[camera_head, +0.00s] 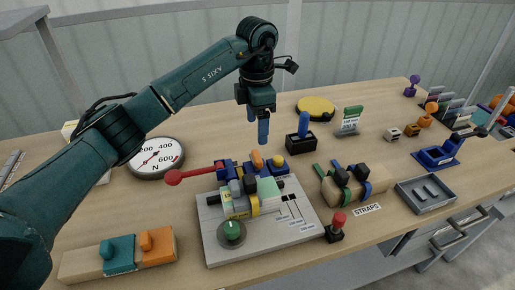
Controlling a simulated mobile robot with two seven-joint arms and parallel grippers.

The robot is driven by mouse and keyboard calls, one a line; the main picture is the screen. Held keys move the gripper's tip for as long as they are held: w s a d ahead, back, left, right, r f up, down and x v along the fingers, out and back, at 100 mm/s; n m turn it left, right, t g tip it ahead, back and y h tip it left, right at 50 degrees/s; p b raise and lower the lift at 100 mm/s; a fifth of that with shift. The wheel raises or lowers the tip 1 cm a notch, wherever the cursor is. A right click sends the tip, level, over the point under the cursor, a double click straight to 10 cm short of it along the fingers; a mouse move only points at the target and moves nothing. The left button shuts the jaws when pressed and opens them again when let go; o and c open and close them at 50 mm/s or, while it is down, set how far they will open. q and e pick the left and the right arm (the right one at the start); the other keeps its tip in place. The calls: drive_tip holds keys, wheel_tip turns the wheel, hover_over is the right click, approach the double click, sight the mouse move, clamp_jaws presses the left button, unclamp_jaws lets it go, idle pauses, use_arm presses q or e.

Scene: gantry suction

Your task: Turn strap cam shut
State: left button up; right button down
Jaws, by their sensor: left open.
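A tan padded block (376,176) on the right half of the table has a label reading STRAPS (367,209) in front of it. A green strap (322,172) and a blue strap (366,190) run over it. Each carries a dark cam piece, a left one (341,177) and a right one (362,172). I cannot tell which cam is open or shut. My left gripper (257,128) points down, open and empty, above the table behind the grey board. It is up and left of the strap block, apart from it. My right gripper is not in view.
A grey board (288,231) with valves and a red-knobbed lever (190,175) lies left of the straps. A red-topped joystick (336,226) stands in front, a black box with a blue lever (300,145) behind. A grey tray (426,193) lies right; a gauge (157,157) stands left.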

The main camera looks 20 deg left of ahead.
sight(257, 155)
use_arm(q)
wheel_tip(257, 155, down, 9)
drive_tip(key=shift+f+p, duration=0.1)
drive_tip(key=shift+p, duration=0.3)
drive_tip(key=shift+c, duration=0.4)
drive_tip(key=c, duration=0.9)
